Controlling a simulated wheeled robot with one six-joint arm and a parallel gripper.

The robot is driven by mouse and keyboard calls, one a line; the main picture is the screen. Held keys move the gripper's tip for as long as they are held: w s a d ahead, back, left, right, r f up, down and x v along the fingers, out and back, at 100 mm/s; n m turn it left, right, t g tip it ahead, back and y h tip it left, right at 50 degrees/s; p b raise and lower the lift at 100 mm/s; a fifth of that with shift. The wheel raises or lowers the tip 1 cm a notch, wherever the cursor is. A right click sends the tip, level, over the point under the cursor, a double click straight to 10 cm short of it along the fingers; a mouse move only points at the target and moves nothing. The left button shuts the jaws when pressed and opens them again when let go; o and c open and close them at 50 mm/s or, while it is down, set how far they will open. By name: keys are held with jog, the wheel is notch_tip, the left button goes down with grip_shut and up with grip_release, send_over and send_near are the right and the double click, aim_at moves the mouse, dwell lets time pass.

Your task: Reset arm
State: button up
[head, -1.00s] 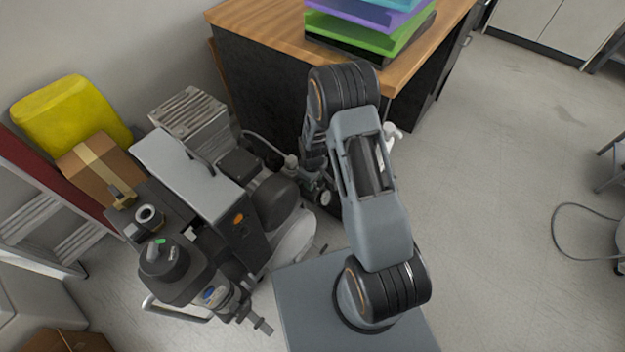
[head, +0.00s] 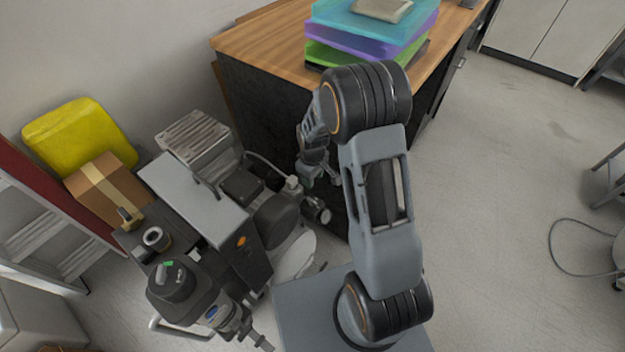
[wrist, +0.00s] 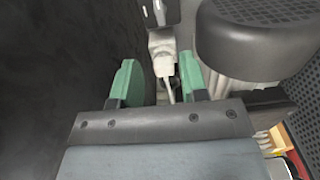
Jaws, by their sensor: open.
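My gripper (wrist: 160,85) is open, with its two green fingers apart in the wrist view. Between and beyond the fingers is a pale fitting (wrist: 163,62) of the compressor; I see no object held. In the head view my arm rises from its base and bends over, and my gripper (head: 318,180) hangs between the compressor and the desk's dark side. The fingers are small and partly dark there. The compressor (head: 200,190) stands left of my arm, with a grey box, a black tank and a gauge (head: 325,215) close below my gripper.
A wooden-topped desk (head: 260,40) with stacked coloured trays (head: 370,45) stands just behind my arm. A yellow container (head: 80,138) and a cardboard box (head: 105,190) are at the left.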

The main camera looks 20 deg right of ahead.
dwell(0.6)
jog(key=s+r+m+t+p, duration=0.1)
jog(key=s+r+p, duration=0.4)
jog(key=r, duration=0.9)
jog(key=s+r+m+t+p, duration=0.1)
jog(key=s+r+m+p, duration=0.2)
jog(key=r, duration=1)
jog(key=s+r+m+t+p, duration=0.1)
jog(key=s+r+m+p, duration=0.2)
jog(key=s+r+p, duration=0.6)
notch_tip(320, 180, up, 6)
jog(key=p, duration=0.2)
jog(key=shift+a+f+t+p, duration=0.15)
jog(key=shift+t+p, duration=0.15)
jog(key=shift+p, duration=0.1)
